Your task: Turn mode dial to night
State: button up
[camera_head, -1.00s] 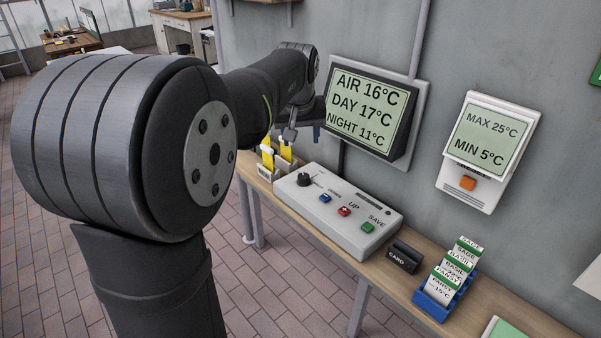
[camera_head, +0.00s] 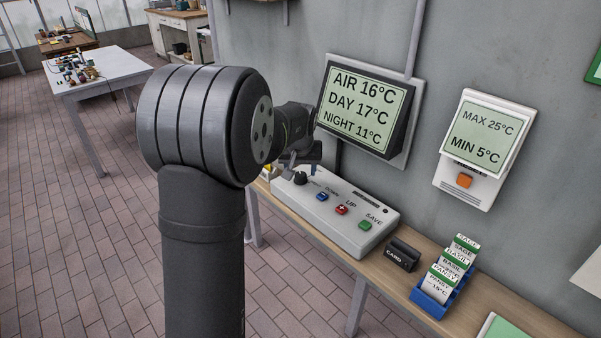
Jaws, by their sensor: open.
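The mode dial (camera_head: 300,178) is a black knob at the left end of the white control box (camera_head: 345,236) on the wooden shelf. Its pointer direction and most of its labels are too small or covered to read. My gripper (camera_head: 305,168) is open, right at or just above the dial; I cannot tell whether it touches. Part of it hides the area around the dial. A wall display (camera_head: 367,108) above the box reads AIR 16°C, DAY 17°C, NIGHT 11°C.
The box also has a blue DOWN button (camera_head: 322,196), a red UP button (camera_head: 341,209) and a green SAVE button (camera_head: 365,225). A black card holder (camera_head: 402,255) and a blue card rack (camera_head: 428,303) stand to the right. A wall thermometer unit (camera_head: 484,150) hangs above them.

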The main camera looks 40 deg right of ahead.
jog(key=shift+x, duration=1.15)
jog(key=c, duration=1)
